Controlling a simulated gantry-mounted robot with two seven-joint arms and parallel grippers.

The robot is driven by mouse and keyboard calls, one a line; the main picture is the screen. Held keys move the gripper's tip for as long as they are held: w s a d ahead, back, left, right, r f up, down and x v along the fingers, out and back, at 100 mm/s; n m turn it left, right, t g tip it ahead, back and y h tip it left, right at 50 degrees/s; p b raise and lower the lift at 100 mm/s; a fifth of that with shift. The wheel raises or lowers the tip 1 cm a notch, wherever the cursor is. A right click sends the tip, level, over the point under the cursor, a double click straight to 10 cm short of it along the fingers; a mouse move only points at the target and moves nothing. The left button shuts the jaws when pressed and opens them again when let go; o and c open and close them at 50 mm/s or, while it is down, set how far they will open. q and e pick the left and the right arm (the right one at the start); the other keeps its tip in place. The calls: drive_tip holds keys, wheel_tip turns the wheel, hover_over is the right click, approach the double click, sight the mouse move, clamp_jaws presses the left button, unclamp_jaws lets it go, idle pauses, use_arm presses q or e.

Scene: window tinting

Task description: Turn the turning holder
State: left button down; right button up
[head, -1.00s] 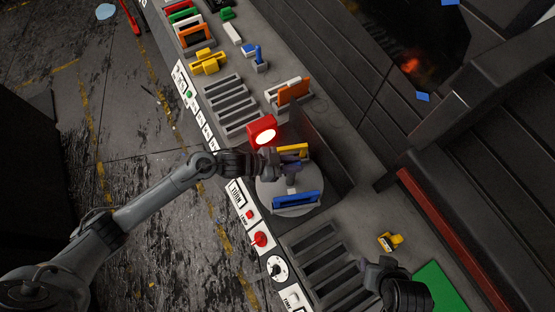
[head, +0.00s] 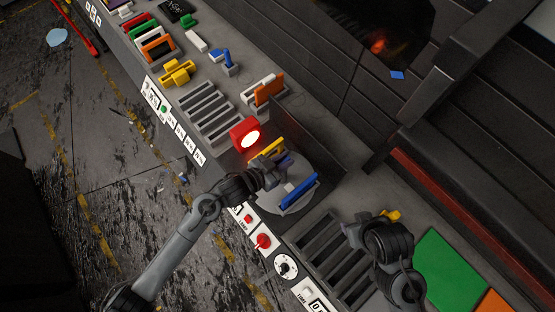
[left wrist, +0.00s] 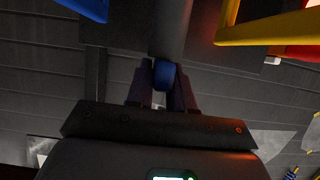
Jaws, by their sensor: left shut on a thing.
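The turning holder (head: 288,204) is a grey round plate on the bench. It carries a blue frame (head: 299,191) on its near right side and a yellow frame (head: 268,150) on its far left side. My left gripper (head: 279,167) is over the plate between the two frames. In the left wrist view, its fingers (left wrist: 162,88) are closed around a small blue rounded piece beside a grey post (left wrist: 171,28). The yellow frame and a blue edge show at that view's top. My right gripper (head: 358,230) hovers over the slotted rack; its fingers are too dark to read.
A lit red lamp box (head: 246,134) stands beside the holder, with a dark upright panel (head: 305,140) behind it. Slotted racks lie on both sides (head: 209,112). Buttons and a dial (head: 285,267) line the front edge. A green mat (head: 450,268) lies at right.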

idle(0.4)
use_arm(q)
drive_tip(key=c, duration=1.1)
unclamp_jaws()
drive_tip(key=b+v, duration=0.1)
drive_tip(key=v, duration=0.9)
drive_tip(key=shift+s+a+r, duration=0.2)
drive_tip(key=shift+s+a, duration=0.05)
